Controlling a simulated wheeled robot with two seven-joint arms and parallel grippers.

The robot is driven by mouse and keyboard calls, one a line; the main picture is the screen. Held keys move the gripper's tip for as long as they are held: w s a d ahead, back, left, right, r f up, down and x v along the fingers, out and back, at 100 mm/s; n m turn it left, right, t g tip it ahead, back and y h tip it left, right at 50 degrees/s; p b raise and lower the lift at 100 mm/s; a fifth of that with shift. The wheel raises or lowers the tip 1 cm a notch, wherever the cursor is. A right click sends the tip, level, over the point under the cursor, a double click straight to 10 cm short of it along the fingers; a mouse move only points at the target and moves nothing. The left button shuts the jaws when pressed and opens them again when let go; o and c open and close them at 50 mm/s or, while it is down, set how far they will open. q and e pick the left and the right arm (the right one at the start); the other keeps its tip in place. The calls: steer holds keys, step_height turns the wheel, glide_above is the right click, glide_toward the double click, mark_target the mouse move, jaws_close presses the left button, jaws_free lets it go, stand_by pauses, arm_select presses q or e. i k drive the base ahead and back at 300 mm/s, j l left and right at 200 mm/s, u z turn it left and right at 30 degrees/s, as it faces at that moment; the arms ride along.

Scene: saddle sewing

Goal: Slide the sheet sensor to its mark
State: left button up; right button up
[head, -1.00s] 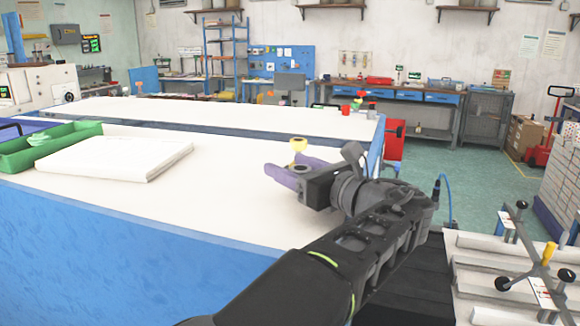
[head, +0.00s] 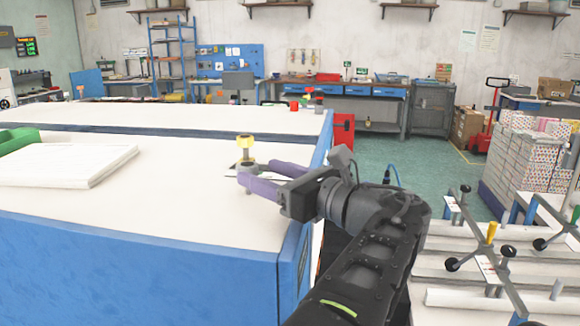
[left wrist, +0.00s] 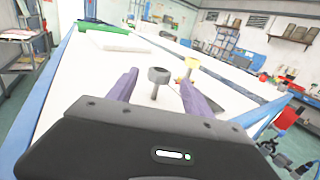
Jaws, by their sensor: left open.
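A grey round-headed knob on a thin post (left wrist: 158,76) stands on the white tabletop, between my left gripper's fingers in the left wrist view. A yellow-topped post (head: 245,146) stands just beyond the fingers; it also shows in the left wrist view (left wrist: 192,64). I cannot tell for sure which of the two is the sheet sensor. My left gripper (head: 241,172) has purple fingers, spread open, low over the table near its right end. A pale plate (head: 232,171) is partly hidden by the fingers. No separate mark can be made out. My right gripper is not in view.
A stack of white sheets (head: 70,163) and a green tray (head: 18,139) lie on the table (head: 150,195) to the left. Its blue side (head: 130,260) drops off in front. A bench with clamp handles (head: 470,265) stands at right. The tabletop between stack and gripper is clear.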

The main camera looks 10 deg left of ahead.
mark_target(246, 151)
steer(key=k+l, duration=0.15)
steer(key=l, duration=0.15)
steer(key=k+l, duration=0.1)
steer(key=l, duration=0.2)
steer(key=k+l, duration=0.15)
steer(key=l, duration=0.2)
steer(key=k+l, duration=0.15)
steer(key=l, duration=0.15)
